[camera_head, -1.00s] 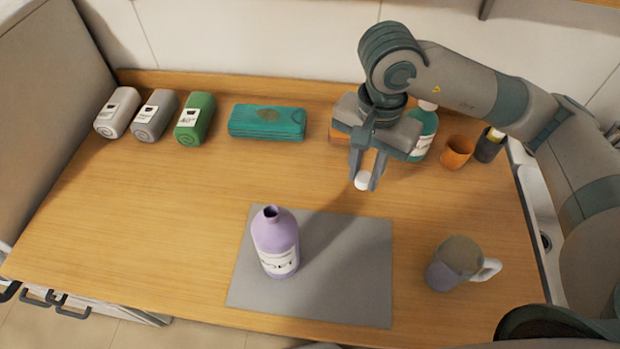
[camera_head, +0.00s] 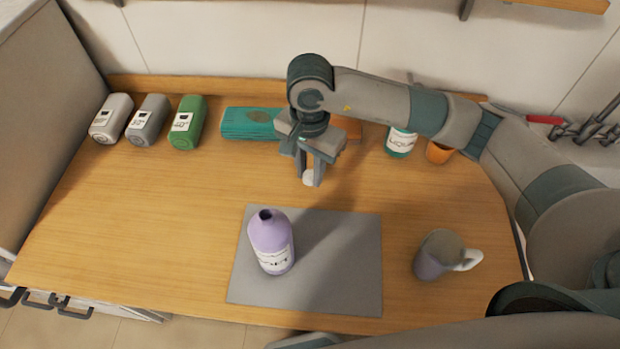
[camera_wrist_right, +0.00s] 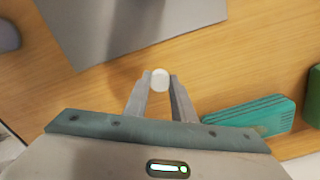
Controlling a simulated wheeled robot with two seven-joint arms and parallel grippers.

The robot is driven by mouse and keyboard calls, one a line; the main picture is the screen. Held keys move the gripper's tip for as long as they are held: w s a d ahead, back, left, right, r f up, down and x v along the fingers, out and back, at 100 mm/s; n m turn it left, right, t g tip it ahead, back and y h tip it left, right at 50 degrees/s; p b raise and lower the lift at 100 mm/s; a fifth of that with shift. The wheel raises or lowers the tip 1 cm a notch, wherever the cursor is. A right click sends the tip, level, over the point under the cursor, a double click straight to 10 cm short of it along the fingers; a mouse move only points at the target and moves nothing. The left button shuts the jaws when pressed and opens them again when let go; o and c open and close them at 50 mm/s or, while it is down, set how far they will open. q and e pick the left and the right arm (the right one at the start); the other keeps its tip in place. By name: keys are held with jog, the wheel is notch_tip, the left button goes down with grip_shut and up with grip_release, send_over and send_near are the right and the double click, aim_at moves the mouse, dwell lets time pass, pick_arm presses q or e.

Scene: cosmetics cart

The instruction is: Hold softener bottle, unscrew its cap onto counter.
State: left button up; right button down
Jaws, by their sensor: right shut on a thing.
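The purple softener bottle (camera_head: 271,243) stands upright on the grey mat (camera_head: 340,290), its neck open and bare. My right gripper (camera_head: 309,176) is shut on a small white cap (camera_head: 309,179) and holds it behind and to the right of the bottle, beyond the mat's far edge. In the right wrist view the cap (camera_wrist_right: 160,79) sits between the two fingertips, over the wooden counter. Whether the cap touches the counter is hard to tell. My left gripper is not in view.
A teal case (camera_head: 247,123) lies behind the right gripper. Grey and green packs (camera_head: 187,123) stand at the back left. A teal bottle (camera_head: 400,141) and an orange cup (camera_head: 438,153) are at the back right. A mug (camera_head: 437,255) stands right of the mat. The left counter is clear.

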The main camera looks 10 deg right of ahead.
aim_at(310, 175)
jog(key=shift+f+p, duration=1.05)
jog(key=shift+f, duration=0.85)
jog(key=shift+f+b, duration=0.2)
jog(key=shift+b, duration=0.15)
jog(key=c, duration=1.5)
grip_release()
jog(key=shift+r, duration=0.15)
